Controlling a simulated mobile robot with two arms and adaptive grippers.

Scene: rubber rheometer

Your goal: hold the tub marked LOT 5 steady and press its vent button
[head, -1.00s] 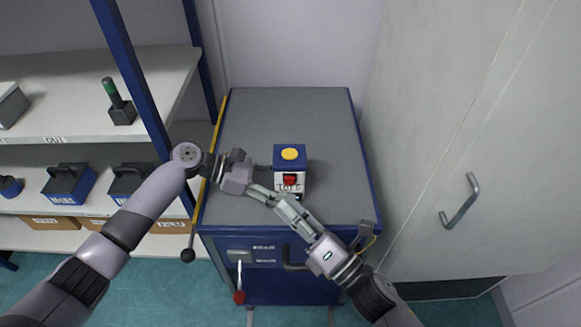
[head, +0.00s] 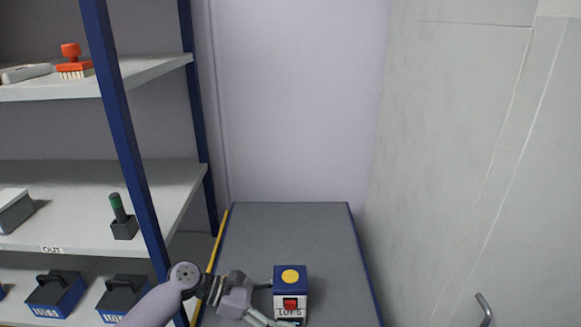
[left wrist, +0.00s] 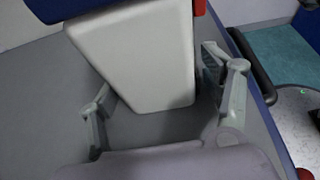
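The tub (head: 299,289) stands upright on the grey cabinet top, with a blue lid part, a yellow disc on top and a red button-like piece on its white front. Its label reads LOT; the digit is too small to be sure of. In the left wrist view the tub (left wrist: 142,55) shows its plain white side. My left gripper (left wrist: 165,85) has its fingers spread on either side of the tub, with a slim gap at the right finger. In the head view it is at the tub's left side (head: 264,301). My right gripper is below the head view, apart from perhaps a sliver at the edge.
The cabinet top (head: 290,230) is clear behind the tub. A shelf rack with a blue post (head: 125,140) stands close on the left, holding a green-topped stamp-like tool (head: 122,220) and handled blocks (head: 57,293). A pale door or wall panel (head: 460,150) bounds the right.

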